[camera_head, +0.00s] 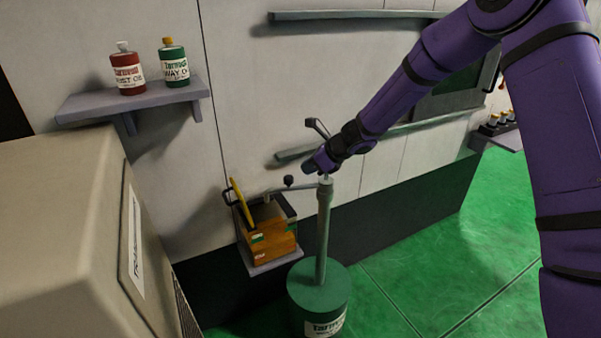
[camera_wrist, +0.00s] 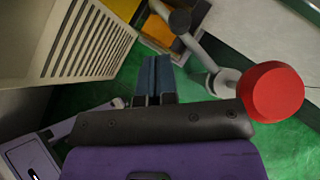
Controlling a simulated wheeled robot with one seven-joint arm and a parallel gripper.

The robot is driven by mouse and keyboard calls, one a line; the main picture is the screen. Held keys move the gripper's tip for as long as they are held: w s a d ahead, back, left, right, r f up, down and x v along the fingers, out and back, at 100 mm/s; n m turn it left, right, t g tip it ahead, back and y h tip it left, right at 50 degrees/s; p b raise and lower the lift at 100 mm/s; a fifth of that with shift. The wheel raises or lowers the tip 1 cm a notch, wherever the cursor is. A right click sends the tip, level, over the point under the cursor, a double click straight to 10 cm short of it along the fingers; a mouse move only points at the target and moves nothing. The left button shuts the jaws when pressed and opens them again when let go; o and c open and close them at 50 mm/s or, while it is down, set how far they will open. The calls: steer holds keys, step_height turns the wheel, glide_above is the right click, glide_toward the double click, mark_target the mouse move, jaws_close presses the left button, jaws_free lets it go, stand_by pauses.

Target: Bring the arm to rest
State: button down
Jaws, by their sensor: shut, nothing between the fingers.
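My purple arm (camera_head: 395,95) reaches in from the right, bent, with its lower part hanging down the right side of the head view. My gripper (camera_head: 311,167) is just above and beside the top of a green post on a drum. Whether it touches the post cannot be told. In the wrist view the two fingers of my gripper (camera_wrist: 157,66) are together, with nothing seen between them.
The green drum (camera_head: 318,285) with its post stands below my gripper. A wooden box (camera_head: 278,247) sits on a low ledge behind it. A beige cabinet (camera_head: 60,220) fills the left. A wall shelf (camera_head: 135,101) holds two bottles. A red knob (camera_wrist: 271,92) is close. Green floor (camera_head: 440,265) is open.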

steer(key=shift+s+d+r, duration=0.1)
steer(key=shift+d+r, duration=0.05)
steer(key=shift+d, duration=0.05)
steer(key=s+d+r+n+h, duration=0.1)
steer(key=s+d+r+n, duration=0.4)
steer(key=s+r+n, duration=0.45)
steer(key=s+d+r+n+h, duration=0.1)
steer(key=s+d+r+n, duration=0.5)
steer(key=r, duration=0.6)
steer(key=s+d+r+n+h, duration=0.1)
steer(key=s+d, duration=0.3)
steer(key=s, duration=0.5)
steer(key=s+d+r+n+h, duration=0.2)
steer(key=s+d+n+h, duration=0.1)
steer(key=s, duration=0.5)
steer(key=s+d+r+n+t+h, duration=0.1)
steer(key=s+d+r+n+h, duration=0.1)
steer(key=s+d, duration=0.5)
steer(key=s+n, duration=0.1)
steer(key=s, duration=0.1)
steer(key=shift+s+d+h, duration=0.25)
steer(key=shift+s+h, duration=0.05)
